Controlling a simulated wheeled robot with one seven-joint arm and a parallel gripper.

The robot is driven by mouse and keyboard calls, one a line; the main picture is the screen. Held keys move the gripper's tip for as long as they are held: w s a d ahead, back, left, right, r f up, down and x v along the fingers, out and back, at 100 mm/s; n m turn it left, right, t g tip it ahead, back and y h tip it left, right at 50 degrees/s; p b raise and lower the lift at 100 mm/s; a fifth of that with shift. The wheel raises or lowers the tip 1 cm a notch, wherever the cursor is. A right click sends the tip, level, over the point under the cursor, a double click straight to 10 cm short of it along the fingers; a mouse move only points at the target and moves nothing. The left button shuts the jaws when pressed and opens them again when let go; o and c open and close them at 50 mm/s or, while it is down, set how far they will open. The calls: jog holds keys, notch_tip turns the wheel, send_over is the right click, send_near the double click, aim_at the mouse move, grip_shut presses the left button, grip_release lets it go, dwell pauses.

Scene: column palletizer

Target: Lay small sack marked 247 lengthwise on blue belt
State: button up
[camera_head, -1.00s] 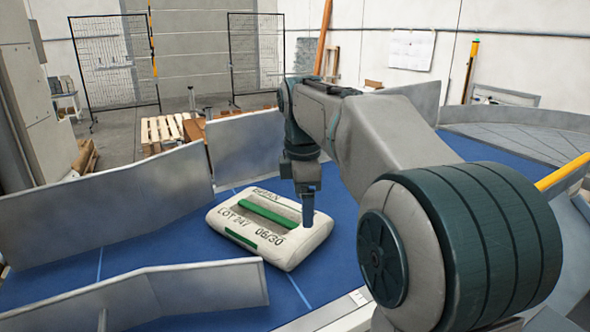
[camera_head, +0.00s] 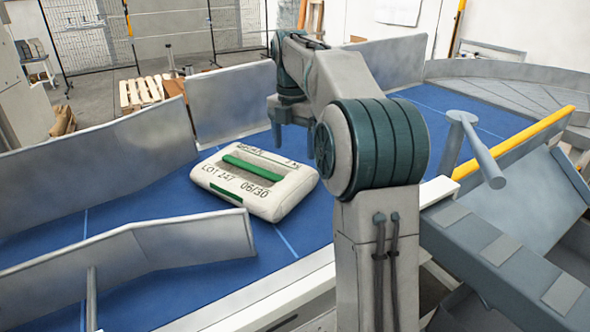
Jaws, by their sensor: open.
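The small sack (camera_head: 262,208) is pale with green bars and is printed LOT 247 and 06/30. It lies flat on the blue belt (camera_head: 130,205), between the metal guides. Its printed edge slants down to the right; I cannot tell exactly how its length sits against the belt's run. My gripper (camera_head: 278,135) is at the end of my arm, behind the sack and above the belt. It is small and mostly hidden by the wrist; it is open, and the sack is clear of it.
Metal guide plates stand behind the sack (camera_head: 232,92) and in front of it (camera_head: 195,243). A yellow rail (camera_head: 520,140) and a grey T-shaped post (camera_head: 475,145) stand at the right. Wooden pallets (camera_head: 140,92) lie on the floor behind. The belt left of the sack is bare.

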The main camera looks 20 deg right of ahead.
aim_at(298, 173)
notch_tip(298, 173, down, 8)
jog(key=shift+s+d+f, duration=0.1)
jog(key=shift+f, duration=0.1)
grip_shut()
jog(key=c, duration=0.7)
grip_release()
jog(key=c, duration=0.7)
jog(key=shift+d+r+p, duration=0.15)
jog(key=shift+d+p, duration=0.15)
jog(key=shift+d, duration=0.1)
jog(key=shift+w+d+r+p, duration=0.1)
jog(key=shift+w+d+p, duration=0.3)
jog(key=shift+d+p, duration=0.8)
jog(key=shift+w+d+r+p, duration=0.1)
jog(key=shift+w+d+p, duration=0.35)
jog(key=shift+d, duration=1.45)
jog(key=shift+w+d+r+p, duration=0.1)
jog(key=shift+w+d+p, duration=0.25)
jog(key=shift+d+p, duration=0.9)
jog(key=shift+d+b, duration=0.3)
jog(key=shift+b, duration=0.1)
